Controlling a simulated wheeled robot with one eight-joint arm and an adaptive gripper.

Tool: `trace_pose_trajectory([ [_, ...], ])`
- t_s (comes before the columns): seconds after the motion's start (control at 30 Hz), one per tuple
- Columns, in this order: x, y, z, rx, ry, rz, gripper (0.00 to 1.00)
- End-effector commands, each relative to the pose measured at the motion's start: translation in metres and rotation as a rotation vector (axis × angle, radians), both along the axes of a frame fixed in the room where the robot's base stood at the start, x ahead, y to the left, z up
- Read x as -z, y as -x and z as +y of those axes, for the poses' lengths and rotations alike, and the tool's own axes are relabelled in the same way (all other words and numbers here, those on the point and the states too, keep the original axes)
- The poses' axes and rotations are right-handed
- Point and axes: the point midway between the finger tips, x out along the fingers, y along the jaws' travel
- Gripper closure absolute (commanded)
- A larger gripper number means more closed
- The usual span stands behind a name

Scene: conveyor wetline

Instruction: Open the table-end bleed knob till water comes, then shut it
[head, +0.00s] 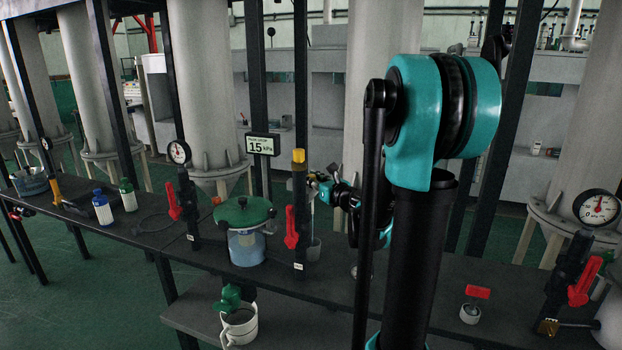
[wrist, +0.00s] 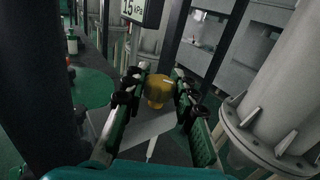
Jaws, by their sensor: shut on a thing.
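A yellow knob (wrist: 157,88) sits between the two fingers of my gripper (wrist: 160,86) in the wrist view. My gripper is shut on it. I cannot tell from the head view where the fingers touch. A small grey cup (head: 313,249) stands on the table right of the upright's foot. I see no water running.
A display (head: 261,145) reads 15 kPa. A green-lidded clear vessel (head: 246,246) stands left of the upright. A white mug (head: 239,328) sits under a green fitting on the lower shelf. Bottles, red-levered valves and gauges line the dark table (head: 410,272). Tall grey columns stand behind.

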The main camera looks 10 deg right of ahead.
Motion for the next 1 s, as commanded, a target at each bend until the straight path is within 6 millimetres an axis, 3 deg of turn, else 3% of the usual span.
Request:
trace_pose_trajectory([
  [0.4, 0.0001, 0.0002, 0.0007, 0.178, 0.001, 0.000, 1.00],
  [0.93, 0.0000, -0.0003, -0.0001, 0.200, 0.001, 0.000, 1.00],
  [0.97, 0.0000, -0.0003, -0.0001, 0.200, 0.001, 0.000, 0.70],
  [1.0, 0.0000, -0.0004, -0.0001, 0.200, 0.000, 0.000, 0.65],
])
